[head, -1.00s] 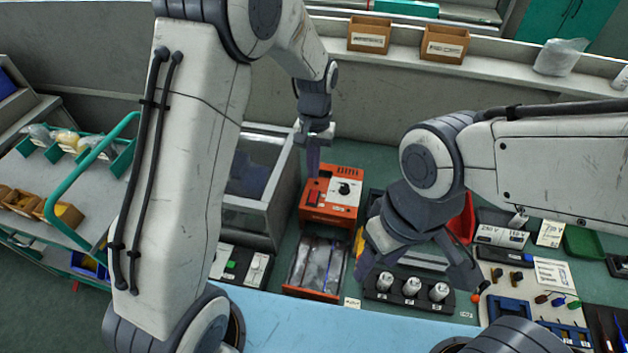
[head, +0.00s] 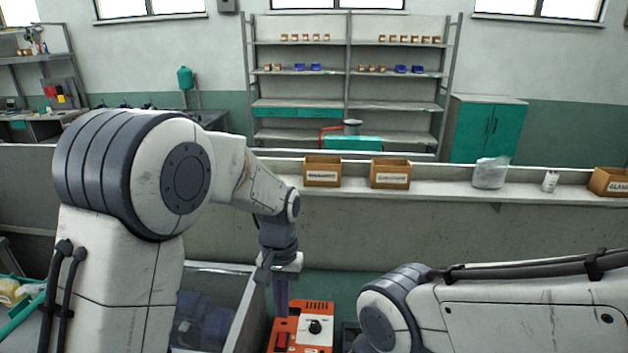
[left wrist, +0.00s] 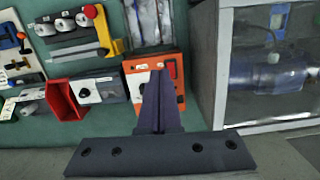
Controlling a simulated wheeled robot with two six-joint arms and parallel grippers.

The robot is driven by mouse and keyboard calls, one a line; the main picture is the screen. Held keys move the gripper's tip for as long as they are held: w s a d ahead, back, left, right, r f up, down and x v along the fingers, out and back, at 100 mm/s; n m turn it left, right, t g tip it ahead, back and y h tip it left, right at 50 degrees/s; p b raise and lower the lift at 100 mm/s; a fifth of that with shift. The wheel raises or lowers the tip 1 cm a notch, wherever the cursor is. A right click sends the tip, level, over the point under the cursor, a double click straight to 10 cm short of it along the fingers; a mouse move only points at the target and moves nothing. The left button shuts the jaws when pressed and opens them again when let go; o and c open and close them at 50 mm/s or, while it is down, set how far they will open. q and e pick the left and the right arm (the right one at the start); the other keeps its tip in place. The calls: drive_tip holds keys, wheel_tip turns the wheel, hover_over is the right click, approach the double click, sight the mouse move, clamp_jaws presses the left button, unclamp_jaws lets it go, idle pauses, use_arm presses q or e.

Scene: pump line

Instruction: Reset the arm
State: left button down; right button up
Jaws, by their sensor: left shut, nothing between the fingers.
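My left gripper (head: 281,297) hangs pointing down over the upper left corner of an orange-red box with a black knob (head: 315,327). Its dark fingers are together with nothing between them. In the left wrist view the shut fingers (left wrist: 158,85) overlap the orange box (left wrist: 179,86) behind them; whether they touch it I cannot tell. My right arm comes in at the lower right of the head view, and its gripper is below the picture edge.
A glass-sided enclosure (left wrist: 224,65) stands beside the orange box. The left wrist view also shows a red bin (left wrist: 64,99) and a yellow part (left wrist: 111,36). A ledge (head: 440,180) behind carries cardboard boxes (head: 322,171) and a plastic bag (head: 490,173). Shelving (head: 347,85) stands farther back.

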use_arm(q)
drive_tip(key=s+d+r+m, duration=0.1)
drive_tip(key=s+m, duration=0.1)
drive_tip(key=s, duration=0.5)
drive_tip(key=s+d+r+m+b, duration=0.1)
drive_tip(key=s+m, duration=0.1)
drive_tip(key=s, duration=0.6)
drive_tip(key=s+d+r+m+t+h+b, duration=0.1)
drive_tip(key=s+m, duration=0.1)
drive_tip(key=s, duration=0.6)
drive_tip(key=shift+d, duration=0.3)
